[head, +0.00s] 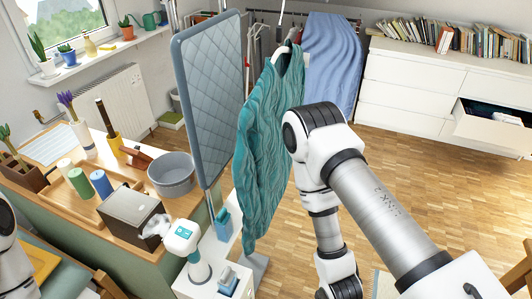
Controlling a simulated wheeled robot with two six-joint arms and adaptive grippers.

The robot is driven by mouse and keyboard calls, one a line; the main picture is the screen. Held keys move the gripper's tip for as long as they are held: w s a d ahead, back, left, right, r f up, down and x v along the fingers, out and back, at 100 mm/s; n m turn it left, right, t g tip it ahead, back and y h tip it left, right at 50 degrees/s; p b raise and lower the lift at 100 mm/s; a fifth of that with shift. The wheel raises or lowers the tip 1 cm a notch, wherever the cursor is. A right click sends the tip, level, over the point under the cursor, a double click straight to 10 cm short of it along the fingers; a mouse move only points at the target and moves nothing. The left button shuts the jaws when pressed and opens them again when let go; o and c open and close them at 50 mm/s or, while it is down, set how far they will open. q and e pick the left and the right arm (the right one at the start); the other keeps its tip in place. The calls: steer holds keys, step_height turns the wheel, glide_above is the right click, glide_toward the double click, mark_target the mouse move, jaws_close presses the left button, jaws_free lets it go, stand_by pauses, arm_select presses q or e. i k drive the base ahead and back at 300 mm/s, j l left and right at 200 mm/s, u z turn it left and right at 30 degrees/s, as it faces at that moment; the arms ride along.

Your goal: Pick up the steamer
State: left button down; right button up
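What looks like the steamer (182,239) is a white hand-held device with a teal panel on its head. It stands upright on a white surface at the lower middle of the head view, beside the wooden-topped cabinet. A teal garment (268,145) hangs behind and to the right of it, next to a tall grey quilted board (210,100). My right arm comes in from the right and bends down at the middle, with its gripper outside the picture. Only a bit of my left arm shows at the left edge, and its gripper is also out of view.
A dark box (132,218) with white tissue-like material, a grey bowl (171,174) and a wooden tray (72,198) with thread spools crowd the cabinet top left of the steamer. Small blue items (228,280) stand close to its right. An open drawer (490,130) juts out at the far right.

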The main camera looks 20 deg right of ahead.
mark_target(198, 268)
steer(key=i+l+u, duration=0.1)
steer(key=l+u, duration=0.3)
steer(key=l, duration=1.6)
steer(key=i+l, duration=0.15)
steer(key=l, duration=0.25)
